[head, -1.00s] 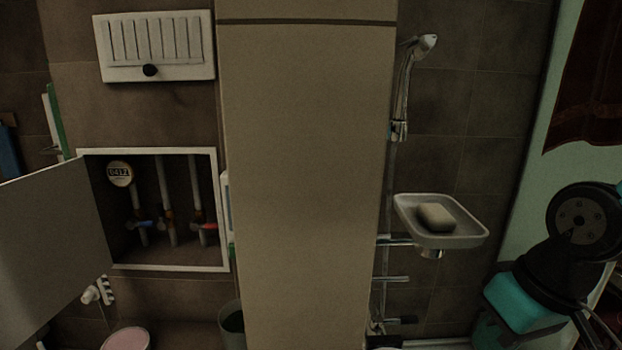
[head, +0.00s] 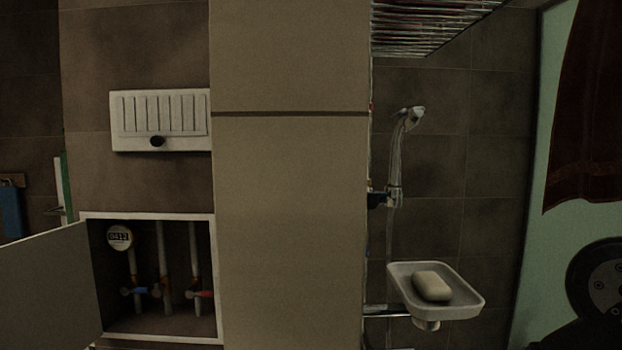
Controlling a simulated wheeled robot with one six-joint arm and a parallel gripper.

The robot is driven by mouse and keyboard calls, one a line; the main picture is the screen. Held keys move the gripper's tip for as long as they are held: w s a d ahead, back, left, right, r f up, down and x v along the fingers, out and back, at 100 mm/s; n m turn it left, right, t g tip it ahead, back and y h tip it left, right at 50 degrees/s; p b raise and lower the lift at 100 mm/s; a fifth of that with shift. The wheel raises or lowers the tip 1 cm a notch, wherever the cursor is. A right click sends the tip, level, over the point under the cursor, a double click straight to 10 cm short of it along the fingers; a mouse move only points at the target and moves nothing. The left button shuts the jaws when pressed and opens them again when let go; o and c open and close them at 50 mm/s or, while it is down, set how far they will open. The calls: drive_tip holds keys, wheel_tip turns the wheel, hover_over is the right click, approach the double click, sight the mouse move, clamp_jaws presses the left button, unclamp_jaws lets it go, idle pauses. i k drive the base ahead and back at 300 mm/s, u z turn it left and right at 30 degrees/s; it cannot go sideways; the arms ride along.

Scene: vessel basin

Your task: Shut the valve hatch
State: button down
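The valve hatch door (head: 48,290) is a plain grey panel at the lower left of the head view. It stands wide open, swung out to the left of its opening. The white-framed recess (head: 150,216) shows pipes, a round meter (head: 120,237), a blue-handled valve (head: 133,291) and a red-handled valve (head: 200,294). The lower part of the door is cut off by the picture edge. My gripper is not in view; only a dark part of my arm shows at the lower right edge.
A beige wall column (head: 288,220) stands right of the recess. A soap dish (head: 455,305) with soap juts out beyond it, under a shower head (head: 411,118). A white vent panel (head: 160,120) hangs above the recess. The floor is out of view.

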sight(49, 301)
drive_tip(key=u, duration=0.05)
drive_tip(key=k, duration=0.5)
drive_tip(key=u, duration=2.9)
drive_tip(key=i, duration=2.35)
drive_tip(key=z, duration=3)
drive_tip(key=i, duration=0.45)
drive_tip(key=u, duration=0.05)
